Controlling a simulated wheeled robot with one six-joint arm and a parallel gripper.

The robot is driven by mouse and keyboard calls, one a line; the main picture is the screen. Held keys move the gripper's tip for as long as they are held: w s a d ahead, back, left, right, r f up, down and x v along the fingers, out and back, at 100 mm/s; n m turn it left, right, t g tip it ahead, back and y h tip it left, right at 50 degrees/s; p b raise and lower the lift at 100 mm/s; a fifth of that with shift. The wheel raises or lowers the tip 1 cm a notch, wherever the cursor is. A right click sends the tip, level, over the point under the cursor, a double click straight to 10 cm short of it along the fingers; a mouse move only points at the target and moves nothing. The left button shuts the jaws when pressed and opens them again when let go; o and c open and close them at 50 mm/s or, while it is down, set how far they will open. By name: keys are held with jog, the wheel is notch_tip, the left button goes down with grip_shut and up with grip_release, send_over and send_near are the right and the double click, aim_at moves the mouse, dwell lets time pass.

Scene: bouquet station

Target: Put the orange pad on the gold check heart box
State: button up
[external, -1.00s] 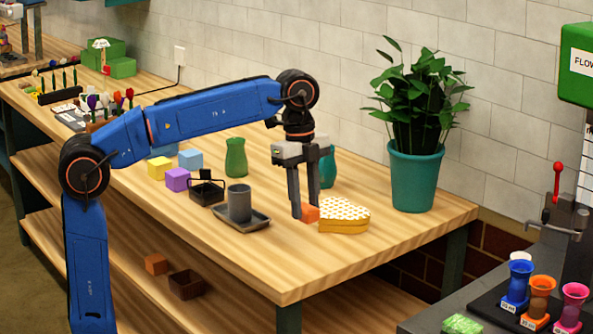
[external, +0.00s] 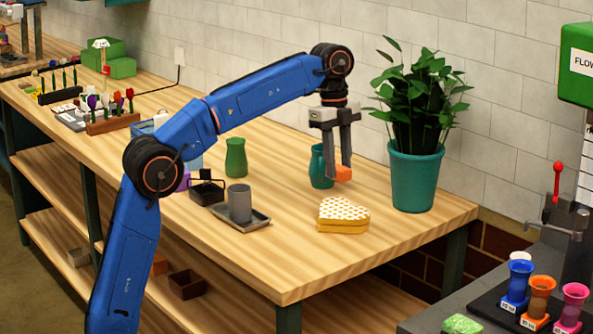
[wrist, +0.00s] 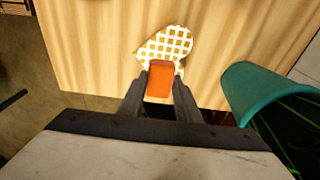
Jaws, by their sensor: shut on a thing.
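The orange pad (external: 342,174) is a small orange block held between the fingertips of my gripper (external: 340,168). My gripper is shut on it and holds it up in the air, clear of the table. The gold check heart box (external: 343,216) has a white lid with a gold check and sits on the table, below the pad in the external view. In the wrist view the pad (wrist: 160,79) overlaps the near part of the heart box (wrist: 165,44), hiding some of it. Nothing is seen lying on the visible part of the lid.
A teal pot with a leafy plant (external: 415,178) stands right of my gripper. A teal vase (external: 319,168) is just left of and behind the fingers. A grey cup (external: 239,203) on a tray (external: 262,222) and a green vase (external: 236,157) stand further left. The table front is clear.

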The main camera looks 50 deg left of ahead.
notch_tip(320, 180, down, 8)
jog(key=shift+f, duration=0.1)
dwell(0.4)
jog(key=o, duration=1)
jog(key=r, duration=0.3)
jog(key=a+r, duration=0.1)
jog(key=r, duration=0.7)
jog(key=shift+a+r, duration=0.15)
jog(key=shift+r, duration=0.4)
